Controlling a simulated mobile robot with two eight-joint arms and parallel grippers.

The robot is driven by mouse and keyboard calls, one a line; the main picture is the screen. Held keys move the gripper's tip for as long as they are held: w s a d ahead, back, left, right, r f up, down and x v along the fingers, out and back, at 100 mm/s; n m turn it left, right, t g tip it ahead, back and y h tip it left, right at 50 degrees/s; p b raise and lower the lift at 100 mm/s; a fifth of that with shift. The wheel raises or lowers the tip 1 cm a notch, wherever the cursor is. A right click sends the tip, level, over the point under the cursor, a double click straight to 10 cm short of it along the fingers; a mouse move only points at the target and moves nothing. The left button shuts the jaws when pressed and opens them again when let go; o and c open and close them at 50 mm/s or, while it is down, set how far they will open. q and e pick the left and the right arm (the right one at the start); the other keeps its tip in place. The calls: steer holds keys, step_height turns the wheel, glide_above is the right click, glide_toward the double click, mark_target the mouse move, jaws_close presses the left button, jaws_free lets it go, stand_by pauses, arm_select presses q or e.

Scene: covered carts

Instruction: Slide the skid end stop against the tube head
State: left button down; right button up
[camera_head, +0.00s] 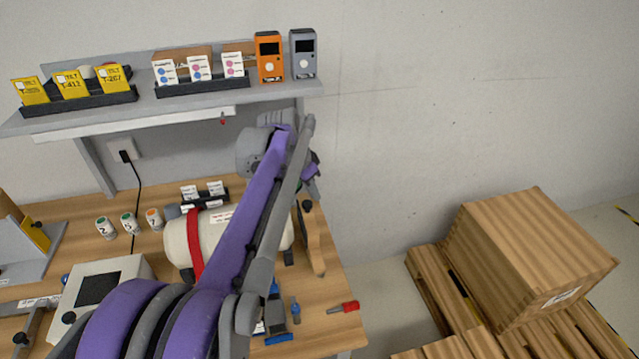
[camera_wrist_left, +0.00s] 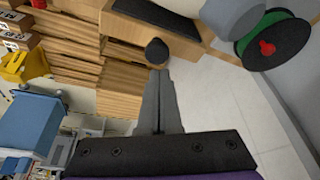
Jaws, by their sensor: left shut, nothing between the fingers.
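A cream tube (camera_head: 180,240) with a red strap lies on the bench in the head view, its middle covered by my left arm. A wooden piece with a dark inner face (camera_head: 315,255), which looks like the end stop, stands near the tube's right end; a gap shows between them. Its black knob (camera_head: 307,205) is at the far end. My left gripper (camera_head: 314,190) is close above that end. In the left wrist view the shut, empty fingers (camera_wrist_left: 160,75) point at the black knob (camera_wrist_left: 157,52); whether they touch it I cannot tell. My right gripper is out of view.
A red-handled tool (camera_head: 344,307) lies near the bench's right edge. Small labelled jars (camera_head: 129,223) and a grey box (camera_head: 98,290) stand at left. A shelf (camera_head: 200,103) hangs above. A large carton (camera_head: 530,255) sits on pallets at right.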

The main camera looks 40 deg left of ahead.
mark_target(301, 210)
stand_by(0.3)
arm_select(q)
steer(key=s+a, duration=0.2)
steer(key=shift+s, duration=0.3)
